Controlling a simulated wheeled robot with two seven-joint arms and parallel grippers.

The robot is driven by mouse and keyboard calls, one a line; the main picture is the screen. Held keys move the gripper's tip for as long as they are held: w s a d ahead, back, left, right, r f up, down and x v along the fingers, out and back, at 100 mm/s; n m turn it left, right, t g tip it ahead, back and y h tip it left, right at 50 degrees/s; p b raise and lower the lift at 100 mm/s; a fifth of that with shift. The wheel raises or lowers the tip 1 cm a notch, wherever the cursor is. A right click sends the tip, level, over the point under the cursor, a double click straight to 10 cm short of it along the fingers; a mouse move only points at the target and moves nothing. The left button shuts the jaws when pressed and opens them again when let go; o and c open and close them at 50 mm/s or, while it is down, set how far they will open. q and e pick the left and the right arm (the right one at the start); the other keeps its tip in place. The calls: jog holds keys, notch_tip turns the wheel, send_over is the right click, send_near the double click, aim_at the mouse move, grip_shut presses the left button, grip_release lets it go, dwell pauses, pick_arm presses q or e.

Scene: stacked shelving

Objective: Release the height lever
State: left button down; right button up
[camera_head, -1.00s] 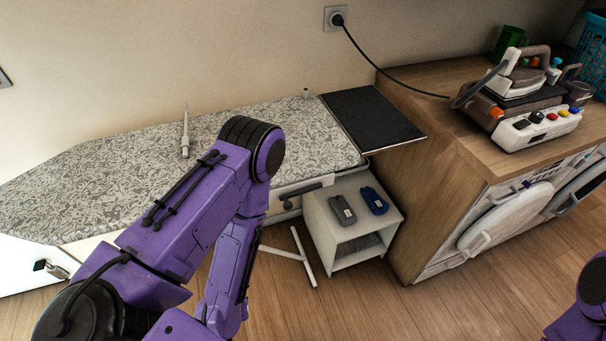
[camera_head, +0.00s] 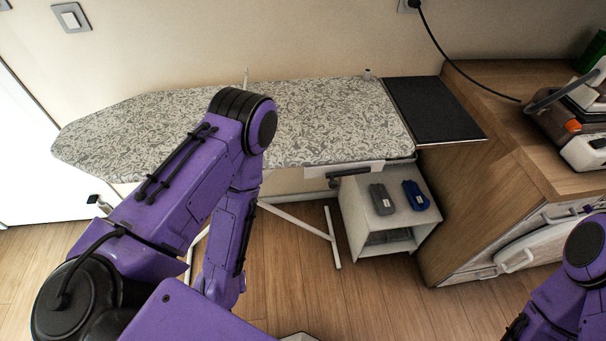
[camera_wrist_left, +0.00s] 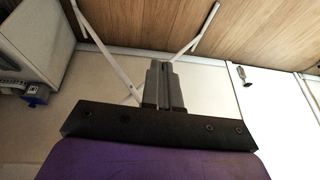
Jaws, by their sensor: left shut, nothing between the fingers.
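The ironing board (camera_head: 310,130) has a grey-and-white patterned cover and stands against the wall in the head view. A dark lever (camera_head: 350,172), which looks like the height lever, sits under its front edge near the right end. My left gripper shows in the left wrist view (camera_wrist_left: 164,86), with its fingers together and nothing between them. My left arm hides part of the board in the head view, and the gripper itself does not show there. The lever cannot be made out in the wrist view. The gripper appears apart from it. My right gripper is out of view.
A small white shelf (camera_head: 357,222) with a grey item (camera_head: 381,199) and a blue item (camera_head: 415,195) stands below the board's right end. A black panel (camera_head: 434,108) adjoins the wooden cabinet (camera_head: 480,180). White board legs (camera_head: 300,222) stand over bare floor.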

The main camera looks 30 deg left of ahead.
pick_arm(q)
jog(key=w+d+r+m+t+h+p, duration=0.1)
jog(key=w+d+r+m+h+p, duration=0.3)
jog(key=w+r, duration=0.45)
jog(key=w+d+r+m+t+h+p, duration=0.2)
jog(key=w+d+r+m+h+p, duration=0.15)
jog(key=w+d+r, duration=0.45)
jog(key=w+r+m+h+p, duration=0.1)
jog(key=w+r+m, duration=0.2)
jog(key=r+m, duration=0.2)
jog(key=w+a+r+m+p, duration=0.1)
jog(key=w+r+m, duration=0.3)
jog(key=r, duration=0.5)
jog(key=shift+w+a+r+m+g+h, duration=0.25)
jog(key=shift+a+r+m+g+h, duration=0.1)
jog(key=shift+m, duration=0.8)
jog(key=shift+d+f, duration=0.1)
